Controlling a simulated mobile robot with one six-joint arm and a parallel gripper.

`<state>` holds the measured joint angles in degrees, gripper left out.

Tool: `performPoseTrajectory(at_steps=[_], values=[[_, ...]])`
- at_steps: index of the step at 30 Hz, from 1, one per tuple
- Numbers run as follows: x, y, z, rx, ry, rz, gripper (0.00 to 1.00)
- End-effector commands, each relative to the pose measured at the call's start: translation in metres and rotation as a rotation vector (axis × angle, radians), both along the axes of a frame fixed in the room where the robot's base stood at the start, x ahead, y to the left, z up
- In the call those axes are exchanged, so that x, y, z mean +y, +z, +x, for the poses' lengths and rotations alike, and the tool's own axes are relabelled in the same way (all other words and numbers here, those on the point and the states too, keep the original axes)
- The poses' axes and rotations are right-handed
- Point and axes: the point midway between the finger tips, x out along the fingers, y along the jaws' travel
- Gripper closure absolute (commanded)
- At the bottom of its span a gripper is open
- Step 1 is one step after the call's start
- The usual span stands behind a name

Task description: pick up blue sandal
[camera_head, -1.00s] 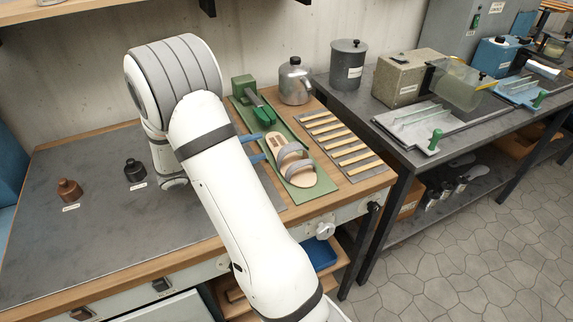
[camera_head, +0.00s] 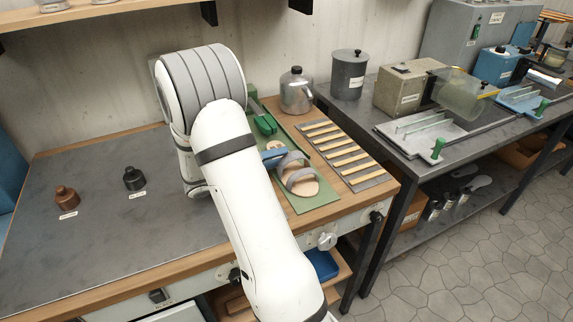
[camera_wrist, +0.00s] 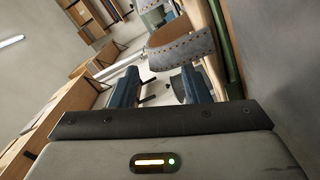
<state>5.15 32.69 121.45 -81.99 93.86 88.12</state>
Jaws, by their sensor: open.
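The sandal (camera_head: 303,186) has a pale tan sole and grey-blue straps. It lies on the green strip (camera_head: 318,198) at the right end of the workbench. In the wrist view its studded strap (camera_wrist: 182,48) shows close up, just beyond the fingertips. My gripper (camera_head: 275,157) has blue fingers and is over or beside the middle of the sandal, hiding part of the sole. In the wrist view my gripper (camera_wrist: 160,75) has its fingers apart with nothing held between them. Whether a finger touches the strap I cannot tell.
A green clamp-like tool (camera_head: 265,124) stands at the strip's far end. A metal canister (camera_head: 297,94) is behind. A slatted rack (camera_head: 342,155) lies to the right. Brown (camera_head: 66,198) and black (camera_head: 134,178) bottles stand left, with clear bench around them.

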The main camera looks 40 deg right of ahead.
Motion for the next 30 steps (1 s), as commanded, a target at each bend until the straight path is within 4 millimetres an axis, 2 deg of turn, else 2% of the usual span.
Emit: performPoseTrajectory(at_steps=[12, 21, 30], values=[[-0.048, 0.003, -0.014, 0.001, -0.002, 0.0, 0.58], [-0.052, 0.002, -0.015, 0.001, 0.001, 0.0, 0.58], [-0.051, 0.002, -0.015, 0.001, 0.001, 0.0, 0.83]])
